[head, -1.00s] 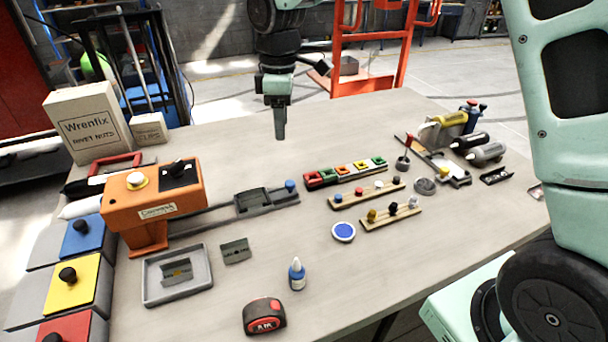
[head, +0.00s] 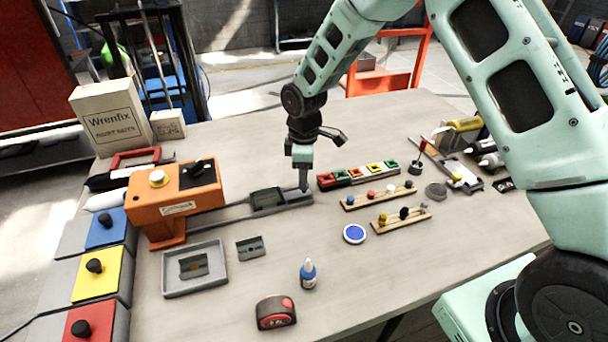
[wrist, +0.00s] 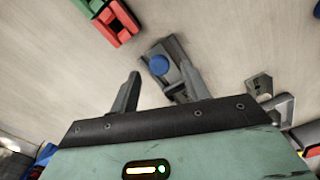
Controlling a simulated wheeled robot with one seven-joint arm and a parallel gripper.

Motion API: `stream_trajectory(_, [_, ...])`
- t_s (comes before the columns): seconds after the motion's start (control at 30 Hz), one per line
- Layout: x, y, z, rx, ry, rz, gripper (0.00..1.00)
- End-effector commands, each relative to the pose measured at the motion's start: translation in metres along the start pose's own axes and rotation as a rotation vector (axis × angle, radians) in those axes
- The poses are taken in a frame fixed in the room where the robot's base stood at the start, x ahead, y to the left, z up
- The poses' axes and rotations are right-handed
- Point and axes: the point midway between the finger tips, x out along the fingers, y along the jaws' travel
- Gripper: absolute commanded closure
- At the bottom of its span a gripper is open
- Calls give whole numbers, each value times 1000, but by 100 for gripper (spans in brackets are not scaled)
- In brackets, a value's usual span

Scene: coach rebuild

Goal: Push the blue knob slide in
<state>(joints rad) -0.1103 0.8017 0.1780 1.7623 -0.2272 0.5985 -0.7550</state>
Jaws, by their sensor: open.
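The grey slide (head: 268,200) runs out to the right from the orange press (head: 172,198), with a dark nest block on it. Its blue knob (wrist: 159,65) shows in the wrist view at the slide's outer end, between the two fingers in the picture. In the head view my gripper (head: 304,180) points down at that outer end and hides the knob. My gripper is open, also in the wrist view (wrist: 160,70). Whether a finger touches the knob, I cannot tell.
A row of red, green and orange blocks (head: 357,174) lies just right of my gripper. Wooden peg strips (head: 378,198) and a blue-topped round tin (head: 354,233) lie nearer. A grey tray (head: 194,268) and glue bottle (head: 308,274) are in front.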

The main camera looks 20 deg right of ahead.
Motion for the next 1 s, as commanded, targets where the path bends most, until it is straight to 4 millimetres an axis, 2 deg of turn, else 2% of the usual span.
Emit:
stream_trajectory(0.2, [19,0,0,1,0,0,53])
stream_trajectory(0.53, [22,0,0,1,0,1,53])
stream_trajectory(0.7, [22,0,0,1,0,1,100])
stream_trajectory(0.87, [22,-1,-3,-1,1,1,100])
stream_trajectory(1.0, [24,-9,-26,-6,2,2,100])
